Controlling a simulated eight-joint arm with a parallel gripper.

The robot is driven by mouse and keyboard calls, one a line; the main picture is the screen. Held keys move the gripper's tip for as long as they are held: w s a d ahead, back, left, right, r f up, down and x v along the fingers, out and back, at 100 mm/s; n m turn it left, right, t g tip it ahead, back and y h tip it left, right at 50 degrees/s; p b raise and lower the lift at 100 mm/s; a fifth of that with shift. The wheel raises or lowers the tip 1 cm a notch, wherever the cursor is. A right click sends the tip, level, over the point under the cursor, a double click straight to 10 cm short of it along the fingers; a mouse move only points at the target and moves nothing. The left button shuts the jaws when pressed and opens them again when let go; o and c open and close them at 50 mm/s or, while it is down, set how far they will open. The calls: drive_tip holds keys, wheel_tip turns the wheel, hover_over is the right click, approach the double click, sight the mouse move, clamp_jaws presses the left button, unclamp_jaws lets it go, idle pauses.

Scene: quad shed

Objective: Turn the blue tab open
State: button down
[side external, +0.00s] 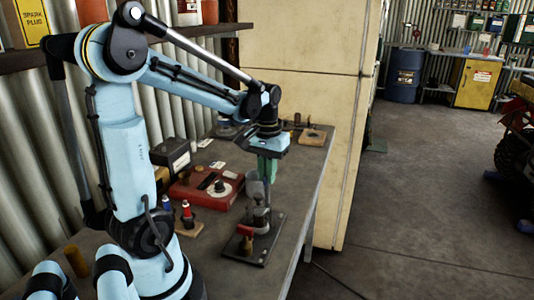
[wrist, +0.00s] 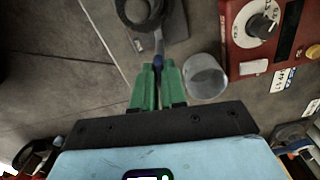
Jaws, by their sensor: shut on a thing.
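The blue tab (wrist: 158,46) shows in the wrist view as a small blue piece between the tips of my green fingers. My gripper (wrist: 158,66) is shut on it, and the fingers cover most of the tab. In the side view my gripper (side external: 266,170) points down over an upright grey fixture on a dark base plate (side external: 262,249). The tab itself is hidden there. A grey, cup-shaped part (wrist: 205,78) is just right of the fingers in the wrist view, apart from them.
A wooden block (side external: 312,138) lies behind. The bench's right edge is close.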

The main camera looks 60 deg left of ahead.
drive_tip(key=m, duration=1)
drive_tip(key=shift+m, duration=2.1)
drive_tip(key=c, duration=1.2)
unclamp_jaws()
drive_tip(key=shift+r, duration=0.1)
wheel_tip(320, 180, up, 12)
drive_tip(key=shift+f, duration=0.1)
